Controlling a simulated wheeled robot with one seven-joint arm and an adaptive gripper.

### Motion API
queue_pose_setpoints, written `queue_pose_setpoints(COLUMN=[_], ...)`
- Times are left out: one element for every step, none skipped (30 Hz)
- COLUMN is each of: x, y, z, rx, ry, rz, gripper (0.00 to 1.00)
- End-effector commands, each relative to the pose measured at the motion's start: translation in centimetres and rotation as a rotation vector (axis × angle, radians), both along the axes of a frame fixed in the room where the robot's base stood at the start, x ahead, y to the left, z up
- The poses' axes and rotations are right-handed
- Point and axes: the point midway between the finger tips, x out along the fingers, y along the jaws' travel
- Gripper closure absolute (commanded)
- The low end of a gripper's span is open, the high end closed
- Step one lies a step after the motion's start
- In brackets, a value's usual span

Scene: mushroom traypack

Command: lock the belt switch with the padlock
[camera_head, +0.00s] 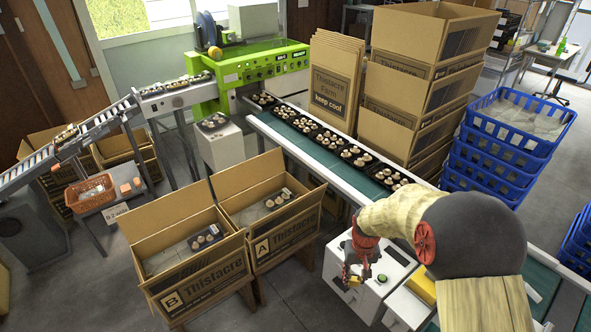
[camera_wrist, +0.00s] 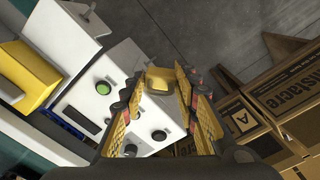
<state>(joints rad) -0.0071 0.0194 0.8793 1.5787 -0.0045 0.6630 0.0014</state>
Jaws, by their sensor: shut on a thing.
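My gripper (camera_head: 352,279) is at the near side of the white control box (camera_head: 392,252) beside the belt. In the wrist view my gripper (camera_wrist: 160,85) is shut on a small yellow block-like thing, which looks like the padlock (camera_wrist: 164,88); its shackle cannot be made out. The white control panel (camera_wrist: 85,100) lies below and to the left of the fingers. It carries a green button (camera_wrist: 103,87), a dark slot-like part (camera_wrist: 82,119) and small round knobs (camera_wrist: 158,135). Which of these is the belt switch I cannot tell; the fingers hide part of the panel.
A yellow bin (camera_head: 422,287) stands right of the control box. Two open cartons, A (camera_head: 284,236) and B (camera_head: 196,280), stand to the left. The belt (camera_head: 300,124) carries several mushroom trays. Blue crates (camera_head: 498,160) are stacked at the right. Bare floor lies between carton A and the box.

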Motion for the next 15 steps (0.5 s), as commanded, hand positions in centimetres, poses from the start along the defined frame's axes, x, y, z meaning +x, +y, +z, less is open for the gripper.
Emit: queue_pose_setpoints(x=[0.90, 1.26, 1.63, 1.76, 1.82, 1.89, 1.83, 1.81, 1.83, 1.84, 1.84, 1.83, 1.83, 1.87, 1.84], y=[-0.07, -0.11, -0.13, -0.16, -0.20, -0.23, -0.26, -0.29, -0.30, -0.30, -0.29, -0.29, -0.27, -0.24, -0.18], z=[0.44, 0.68, 0.91, 0.98, 1.00, 1.03, 0.94, 0.88, 0.90, 0.91, 0.91, 0.91, 0.90, 0.97, 1.05], rx=[0.000, 0.000, 0.000, 0.000, 0.000, 0.000, 0.000, 0.000, 0.000, 0.000, 0.000, 0.000, 0.000, 0.000, 0.000], ry=[0.002, 0.001, 0.001, 0.003, 0.004, 0.003, 0.004, 0.003, 0.002, 0.001, 0.001, 0.001, 0.001, 0.000, 0.001], rz=[-0.002, -0.003, -0.005, -0.005, -0.006, -0.007, -0.008, -0.008, -0.009, -0.009, -0.009, -0.009, -0.009, -0.008, -0.007], gripper=[1.00, 1.00, 1.00, 1.00, 1.00, 1.00, 1.00, 1.00, 1.00, 1.00, 1.00, 1.00, 1.00, 1.00, 1.00])
